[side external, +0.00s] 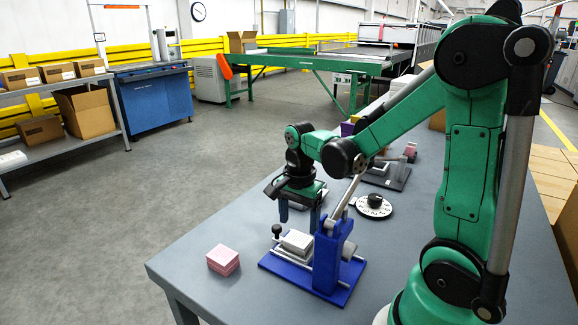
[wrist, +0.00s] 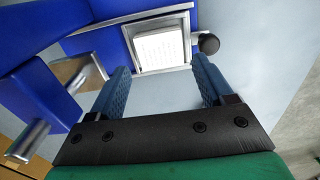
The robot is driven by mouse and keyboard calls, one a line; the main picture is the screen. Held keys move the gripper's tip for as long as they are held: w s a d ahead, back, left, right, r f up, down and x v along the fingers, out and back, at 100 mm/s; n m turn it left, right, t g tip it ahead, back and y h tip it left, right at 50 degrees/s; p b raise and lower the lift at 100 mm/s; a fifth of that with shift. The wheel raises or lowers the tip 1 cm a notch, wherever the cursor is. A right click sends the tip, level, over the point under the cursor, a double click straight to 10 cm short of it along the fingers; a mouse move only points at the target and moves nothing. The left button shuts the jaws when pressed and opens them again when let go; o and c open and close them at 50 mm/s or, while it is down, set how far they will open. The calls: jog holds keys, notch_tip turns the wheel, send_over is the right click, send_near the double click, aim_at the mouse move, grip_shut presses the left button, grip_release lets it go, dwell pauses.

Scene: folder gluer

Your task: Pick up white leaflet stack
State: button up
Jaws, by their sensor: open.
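The white leaflet stack (side external: 297,241) lies on the blue fixture (side external: 300,272) on the grey table. In the wrist view the white stack (wrist: 159,47) sits between metal rails, ahead of the fingers. My gripper (side external: 299,217) points down above the fixture, with its two blue fingers apart. In the wrist view my gripper (wrist: 163,82) is open, with nothing between its fingers. The fingertips look clear of the stack, though the exact height gap is hard to judge.
A pink stack (side external: 223,260) lies left of the fixture. The fixture's blue upright (side external: 328,255) and black knob (side external: 277,230) stand close to the white stack. A round white dial (side external: 374,206) and a dark fixture (side external: 385,175) are behind.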

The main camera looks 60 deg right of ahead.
aim_at(298, 239)
jog(key=shift+f, duration=2.1)
jog(key=c, duration=0.9)
jog(key=shift+r, duration=0.1)
